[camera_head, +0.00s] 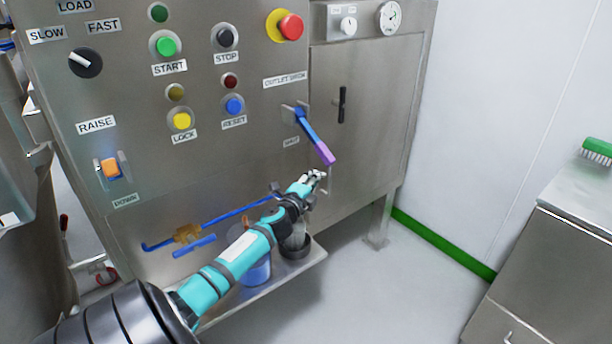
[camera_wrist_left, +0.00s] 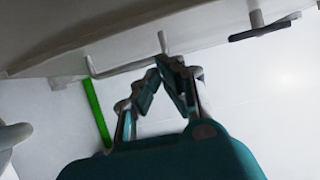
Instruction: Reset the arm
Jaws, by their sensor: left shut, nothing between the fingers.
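My left arm reaches in from the lower left in the head view. Its gripper (camera_head: 314,178) is shut and empty, just below the purple end of the outlet lever (camera_head: 318,141). In the left wrist view the gripper's fingertips (camera_wrist_left: 168,66) meet, with nothing between them. The blue and purple lever slants down to the right from its mount on the steel control cabinet (camera_head: 235,55). I cannot tell whether the gripper touches the cabinet front. My right gripper is not in view.
A shelf (camera_head: 305,266) below the cabinet holds a blue container (camera_head: 257,270) and a dark-rimmed cup, partly hidden by my arm. A blue pipe with a brass valve (camera_head: 187,234) runs along the cabinet. A steel bench (camera_head: 560,262) with a green brush (camera_head: 598,148) stands right. Floor between is clear.

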